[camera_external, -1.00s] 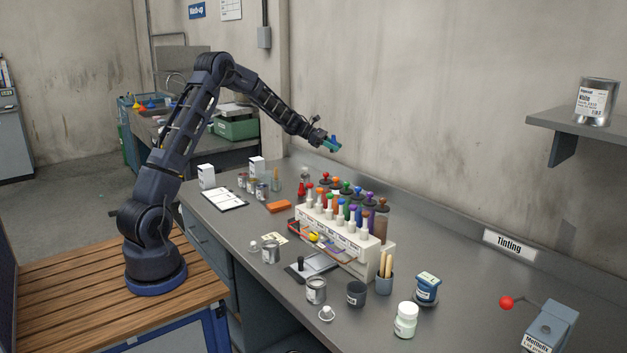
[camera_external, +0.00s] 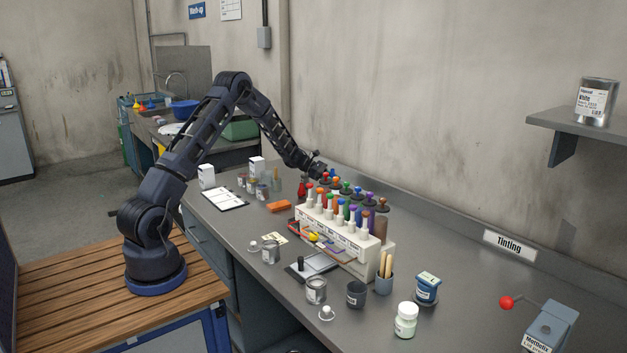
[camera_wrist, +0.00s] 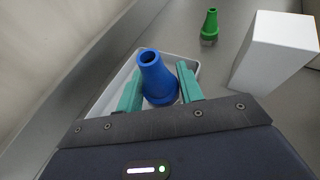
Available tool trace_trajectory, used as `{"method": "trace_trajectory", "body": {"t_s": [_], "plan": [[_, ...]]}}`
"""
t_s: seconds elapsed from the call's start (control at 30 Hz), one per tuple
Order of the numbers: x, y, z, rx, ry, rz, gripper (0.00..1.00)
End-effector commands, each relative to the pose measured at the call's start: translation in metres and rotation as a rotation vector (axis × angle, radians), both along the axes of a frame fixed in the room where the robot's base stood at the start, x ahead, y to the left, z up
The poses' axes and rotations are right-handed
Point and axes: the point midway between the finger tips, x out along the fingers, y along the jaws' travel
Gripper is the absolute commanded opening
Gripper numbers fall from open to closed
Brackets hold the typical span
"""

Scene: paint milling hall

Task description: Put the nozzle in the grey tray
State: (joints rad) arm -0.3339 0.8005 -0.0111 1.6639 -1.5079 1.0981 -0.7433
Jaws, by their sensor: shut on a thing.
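The nozzle (camera_wrist: 157,78) is a blue cone with a wide base and an open narrow tip. My gripper (camera_wrist: 160,86) is shut on it, with one teal finger on each side. The grey tray (camera_wrist: 106,95) is a shallow pale tray below and behind the nozzle in the wrist view. The nozzle appears over the tray; I cannot tell whether it touches the floor. In the external view my gripper (camera_external: 321,171) is low behind the coloured bottles, and the tray cannot be made out there.
A green nozzle (camera_wrist: 210,26) stands to the right of the tray, near a white box (camera_wrist: 276,48). The white rack (camera_external: 347,246) of coloured bottles stands in front of my gripper. The wall (camera_external: 400,100) runs along the bench's back edge.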

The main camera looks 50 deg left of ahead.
Motion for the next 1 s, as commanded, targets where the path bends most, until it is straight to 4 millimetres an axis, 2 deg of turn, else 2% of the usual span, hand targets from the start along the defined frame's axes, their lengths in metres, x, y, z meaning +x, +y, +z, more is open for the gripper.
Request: {"method": "trace_trajectory", "body": {"t_s": [0.1, 0.23, 0.87, 0.9, 0.97, 1.0], "plan": [[0.0, 0.0, -0.019, -0.002, 0.004, 0.0, 0.14], [0.0, 0.0, -0.031, 0.0, 0.002, 0.0, 0.14], [0.0, 0.0, -0.04, 0.0, 0.002, -0.001, 0.14], [0.0, 0.0, -0.04, 0.001, 0.001, -0.001, 0.45], [0.0, 0.0, -0.04, 0.001, 0.001, -0.001, 0.56], [0.0, 0.0, -0.04, 0.0, 0.002, -0.001, 0.59]]}}
